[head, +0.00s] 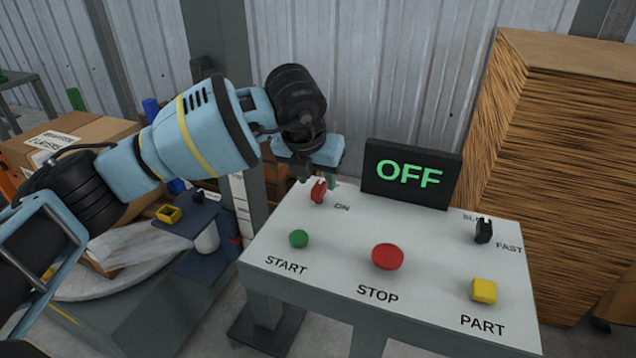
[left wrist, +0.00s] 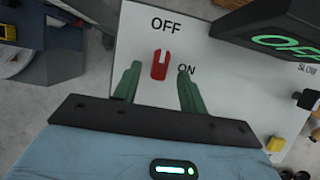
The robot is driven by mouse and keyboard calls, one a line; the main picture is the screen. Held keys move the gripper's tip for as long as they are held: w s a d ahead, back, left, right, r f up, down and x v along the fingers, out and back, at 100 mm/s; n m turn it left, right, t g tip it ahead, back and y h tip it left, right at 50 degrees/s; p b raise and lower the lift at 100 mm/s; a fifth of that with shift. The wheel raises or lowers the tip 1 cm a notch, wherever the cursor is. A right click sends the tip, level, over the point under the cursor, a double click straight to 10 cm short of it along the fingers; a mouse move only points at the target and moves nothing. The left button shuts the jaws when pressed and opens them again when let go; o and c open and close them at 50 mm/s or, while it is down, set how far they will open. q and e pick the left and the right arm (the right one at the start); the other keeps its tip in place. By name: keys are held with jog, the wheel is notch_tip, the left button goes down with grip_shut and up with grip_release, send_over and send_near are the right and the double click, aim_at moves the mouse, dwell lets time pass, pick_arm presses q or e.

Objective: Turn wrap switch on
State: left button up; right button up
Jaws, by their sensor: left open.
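The red wrap switch (head: 318,191) is at the back left of the white control panel (head: 340,221). Beside it is an "ON" label, and a black display (head: 411,174) behind the panel's buttons reads "OFF" in green. In the left wrist view the red switch (left wrist: 160,65) points toward the "OFF" label, with "ON" to its right. My left gripper (head: 318,181) is just above the switch, pointing down. Its green fingers (left wrist: 156,82) are open, one on each side of the switch, with gaps between. My right gripper is not in view.
The panel also holds a green START button (head: 299,239), a red STOP button (head: 388,257), a yellow PART button (head: 484,290) and a black SLOW/FAST switch (head: 484,231). A tall brown stack (head: 553,160) stands at right. A cardboard box (head: 62,142) is at left.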

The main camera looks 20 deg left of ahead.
pick_arm(q)
jog(key=shift+x, duration=1.45)
grip_shut()
